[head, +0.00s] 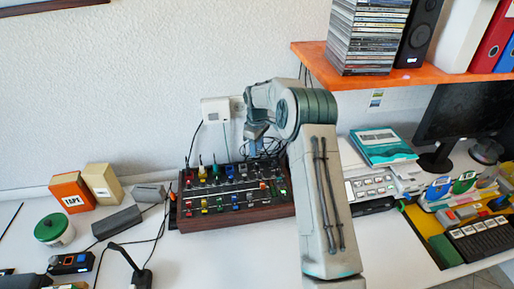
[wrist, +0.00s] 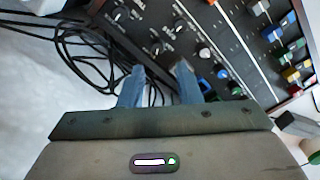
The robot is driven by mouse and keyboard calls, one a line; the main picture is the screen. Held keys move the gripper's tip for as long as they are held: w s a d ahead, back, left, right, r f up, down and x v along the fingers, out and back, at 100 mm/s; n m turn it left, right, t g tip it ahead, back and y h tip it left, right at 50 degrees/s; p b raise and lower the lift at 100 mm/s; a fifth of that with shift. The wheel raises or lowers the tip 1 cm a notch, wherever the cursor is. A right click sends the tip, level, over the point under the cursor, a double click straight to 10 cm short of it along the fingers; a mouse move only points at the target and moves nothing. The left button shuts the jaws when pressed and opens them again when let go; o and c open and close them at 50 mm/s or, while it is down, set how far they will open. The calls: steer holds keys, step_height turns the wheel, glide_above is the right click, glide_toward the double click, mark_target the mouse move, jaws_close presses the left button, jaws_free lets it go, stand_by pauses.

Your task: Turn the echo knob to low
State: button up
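A black mixer panel with wooden sides (head: 236,222) lies on the white desk, with rows of coloured knobs and sliders. In the wrist view the panel (wrist: 238,62) shows at the upper right, tilted. Black knobs with white pointers (wrist: 180,25) stand near its edge, and one grey knob (wrist: 205,53) is close by. The labels are too small to read, so I cannot tell which knob is echo. My gripper (wrist: 160,72) is open and empty, its two blue fingers apart near the panel's edge. In the head view my gripper (head: 254,146) is over the panel's back right part, partly hidden by my arm.
Loose black cables (wrist: 85,50) lie beside the panel's edge. An orange shelf (head: 420,79) with discs (head: 369,35) and a speaker (head: 419,32) overhangs at the right. A teal box (head: 383,146) lies right of my arm.

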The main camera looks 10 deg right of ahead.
steer(key=r+m, duration=0.1)
steer(key=m, duration=0.3)
steer(key=m+b, duration=0.2)
steer(key=m, duration=1)
glide_toward(257, 164)
step_height(257, 164, down, 9)
steer(key=shift+r+p, duration=0.15)
steer(key=shift+p, duration=0.6)
jaws_close()
